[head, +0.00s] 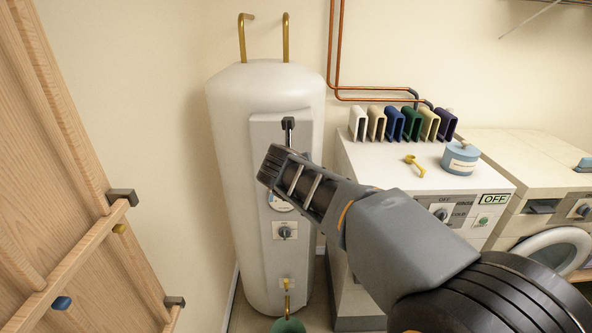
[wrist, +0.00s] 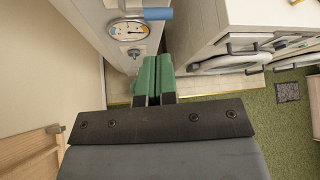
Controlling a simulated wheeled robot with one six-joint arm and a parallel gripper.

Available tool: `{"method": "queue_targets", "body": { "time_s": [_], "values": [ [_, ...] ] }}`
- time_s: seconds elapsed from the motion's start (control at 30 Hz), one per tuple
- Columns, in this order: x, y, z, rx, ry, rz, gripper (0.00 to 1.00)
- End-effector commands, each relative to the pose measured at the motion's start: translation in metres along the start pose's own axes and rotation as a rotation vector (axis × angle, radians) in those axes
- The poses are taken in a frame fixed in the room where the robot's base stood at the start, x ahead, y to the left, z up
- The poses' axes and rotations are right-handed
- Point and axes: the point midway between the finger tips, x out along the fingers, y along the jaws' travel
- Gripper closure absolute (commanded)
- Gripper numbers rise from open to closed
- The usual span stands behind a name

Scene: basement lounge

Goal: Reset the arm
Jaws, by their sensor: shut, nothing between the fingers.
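My arm reaches from the lower right up and left across the head view. My gripper (head: 272,165) is in front of the white water tank (head: 228,150), over its raised panel. In the wrist view my gripper (wrist: 152,82) shows two green fingers side by side, shut and empty. Beyond them are the tank's round gauge (wrist: 128,29) and a lever with a blue handle (wrist: 157,14). In the head view my gripper partly hides the gauge. Whether the fingertips touch the panel, I cannot tell.
A white machine (head: 365,160) stands right of the tank, with several coloured holders, a yellow key (head: 414,165) and a blue tub (head: 460,160) on top. A second washer (head: 545,155) stands further right. A wooden door (head: 60,130) is at left. A green bucket (head: 288,326) sits below the tap.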

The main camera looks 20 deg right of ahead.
Motion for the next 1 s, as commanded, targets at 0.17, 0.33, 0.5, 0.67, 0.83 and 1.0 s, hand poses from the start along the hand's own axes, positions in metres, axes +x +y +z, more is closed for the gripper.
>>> {"method": "queue_targets", "body": {
  "time_s": [0.17,0.33,0.5,0.67,0.83,1.0],
  "values": [
    [-0.009,-0.002,-0.001,0.002,0.001,-0.001,1.00],
    [-0.010,-0.003,-0.001,0.002,0.002,-0.002,1.00],
    [-0.010,-0.003,-0.001,0.002,0.002,-0.003,1.00],
    [-0.010,-0.003,-0.001,0.002,0.002,-0.003,1.00],
    [-0.010,0.005,0.010,-0.103,-0.059,0.041,1.00],
    [-0.017,0.039,0.034,-0.606,-0.345,0.141,1.00]
  ]
}}
